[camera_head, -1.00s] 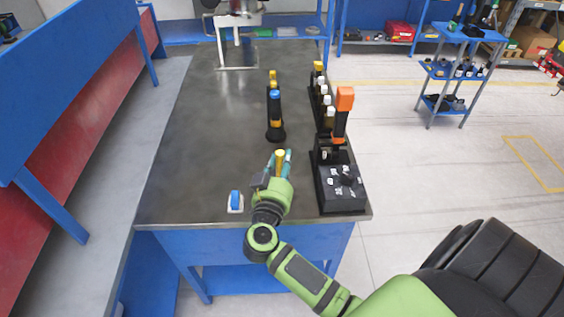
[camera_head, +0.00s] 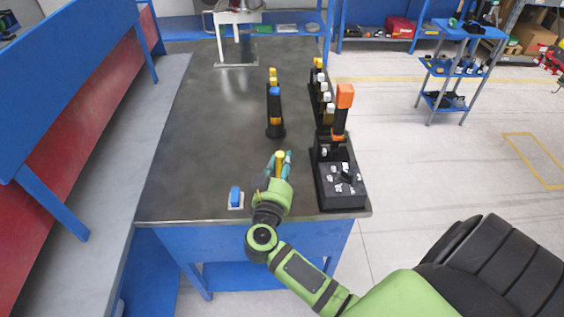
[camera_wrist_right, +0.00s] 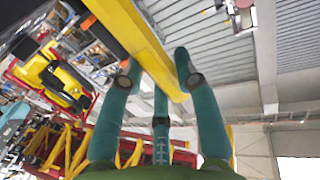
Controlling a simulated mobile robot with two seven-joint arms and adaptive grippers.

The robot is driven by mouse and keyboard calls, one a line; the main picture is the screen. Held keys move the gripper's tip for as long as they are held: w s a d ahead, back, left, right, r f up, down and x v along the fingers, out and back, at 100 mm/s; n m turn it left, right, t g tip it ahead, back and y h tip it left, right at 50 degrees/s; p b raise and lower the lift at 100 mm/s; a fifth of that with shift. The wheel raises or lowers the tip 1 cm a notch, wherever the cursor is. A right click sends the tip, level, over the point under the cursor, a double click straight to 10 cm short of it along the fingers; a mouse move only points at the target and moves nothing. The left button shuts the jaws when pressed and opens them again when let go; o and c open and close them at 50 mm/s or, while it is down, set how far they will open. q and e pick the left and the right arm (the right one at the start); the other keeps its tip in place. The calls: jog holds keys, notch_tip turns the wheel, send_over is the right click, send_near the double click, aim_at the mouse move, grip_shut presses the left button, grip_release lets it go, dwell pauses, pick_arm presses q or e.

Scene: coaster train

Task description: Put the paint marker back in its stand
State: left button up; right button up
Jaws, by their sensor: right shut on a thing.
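My right gripper (camera_head: 280,163) is over the near part of the dark bench, its teal fingers shut around a slim yellow item, apparently the paint marker (camera_head: 280,158). The fingers hide most of it. In the right wrist view the fingers (camera_wrist_right: 158,85) point away from the camera, with a yellow bar behind them; I cannot tell whether that bar is the marker. I cannot tell which holder is the marker's stand. My left gripper is out of view.
A black rack (camera_head: 342,190) with an orange-topped tool (camera_head: 345,97) stands along the bench's right edge, with several capped bottles behind. A small blue item on a white base (camera_head: 236,196) lies left of the gripper. The bench's left and far middle are clear.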

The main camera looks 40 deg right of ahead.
jog(key=shift+f+b, duration=1.25)
jog(key=shift+f, duration=1.7)
jog(key=shift+p, duration=0.45)
jog(key=o, duration=1.1)
jog(key=shift+a, duration=0.1)
jog(key=v, duration=1.2)
